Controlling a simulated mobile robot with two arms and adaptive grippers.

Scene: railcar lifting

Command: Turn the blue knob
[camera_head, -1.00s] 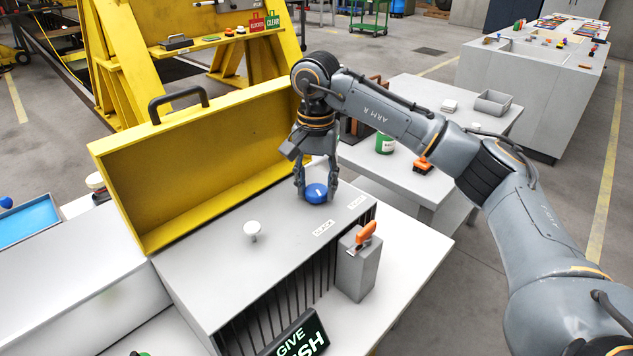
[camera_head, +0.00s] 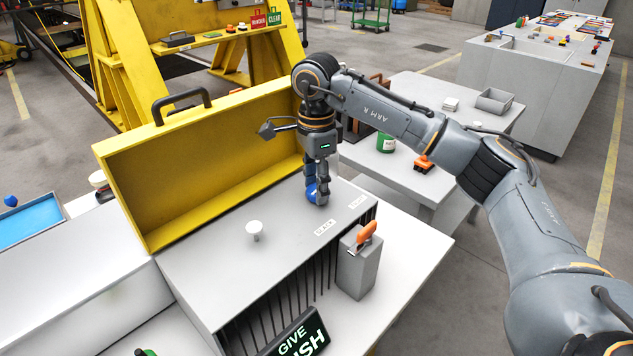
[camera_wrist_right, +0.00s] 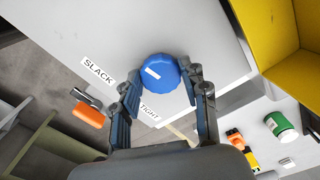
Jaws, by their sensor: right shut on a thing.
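The blue knob (camera_head: 311,191) sits on top of the grey cabinet (camera_head: 215,262), near its far right corner. My right gripper (camera_head: 318,196) points straight down with its fingers around the knob, shut on it, and partly hides it in the head view. In the right wrist view the knob (camera_wrist_right: 158,78) lies between the two fingers of my right gripper (camera_wrist_right: 160,92). A short white mark shows on its top. The SLACK label (camera_head: 324,227) and the TIGHT label (camera_head: 357,202) are on the cabinet beside it. My left gripper is not in view.
A white mushroom-shaped knob (camera_head: 254,230) stands on the cabinet left of my gripper. The open yellow lid (camera_head: 200,165) rises behind. A grey box with an orange lever (camera_head: 367,232) stands at the cabinet's right front. A lit sign (camera_head: 300,340) is in front.

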